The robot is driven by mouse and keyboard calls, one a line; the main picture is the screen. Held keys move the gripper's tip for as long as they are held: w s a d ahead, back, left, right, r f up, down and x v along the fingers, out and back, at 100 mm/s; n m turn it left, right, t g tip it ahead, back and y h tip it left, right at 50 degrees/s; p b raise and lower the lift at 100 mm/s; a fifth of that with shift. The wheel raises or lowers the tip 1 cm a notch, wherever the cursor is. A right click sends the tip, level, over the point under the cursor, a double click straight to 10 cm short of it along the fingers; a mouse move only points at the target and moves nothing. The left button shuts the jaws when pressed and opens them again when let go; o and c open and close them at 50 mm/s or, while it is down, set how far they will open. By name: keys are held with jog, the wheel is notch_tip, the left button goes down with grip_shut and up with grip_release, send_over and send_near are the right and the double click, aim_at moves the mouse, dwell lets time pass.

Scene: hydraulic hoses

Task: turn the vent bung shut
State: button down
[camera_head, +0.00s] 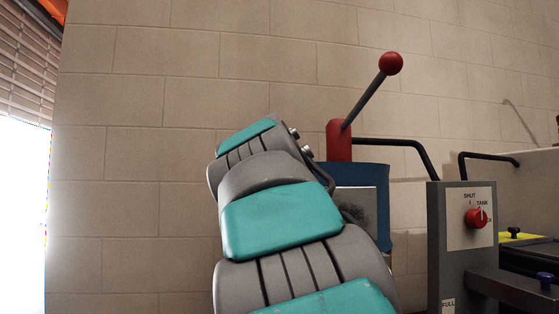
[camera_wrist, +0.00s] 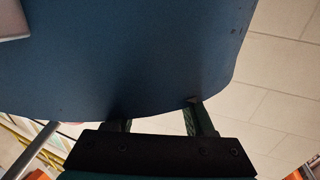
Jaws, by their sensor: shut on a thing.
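The blue tank (camera_head: 374,205) stands behind my arm in the head view, with a pale plate on its front. In the wrist view the tank (camera_wrist: 120,55) fills the upper left, very close. My gripper (camera_wrist: 160,118) shows at the bottom of the wrist view, its two fingers reaching up to the tank's lower edge. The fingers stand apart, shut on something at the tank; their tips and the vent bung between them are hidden. In the head view my arm covers the gripper.
A red pump post (camera_head: 339,141) with a red-knobbed lever (camera_head: 391,63) rises above the tank. A black hose (camera_head: 405,143) runs right to a grey post (camera_head: 446,240) with a red selector knob (camera_head: 476,218). A dark bench (camera_head: 515,288) is at right.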

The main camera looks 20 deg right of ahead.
jog(key=shift+n+t+y+p, duration=0.3)
jog(key=shift+n+t+y, duration=0.1)
jog(key=shift+n+y, duration=0.4)
jog(key=shift+r, duration=0.1)
jog(key=shift+c, duration=1.3)
grip_release()
jog(key=shift+s, duration=0.15)
jog(key=b+v, duration=0.1)
jog(key=v, duration=0.6)
jog(key=shift+s+a+b, duration=0.15)
jog(key=shift+s+b, duration=0.1)
jog(key=shift+b, duration=0.15)
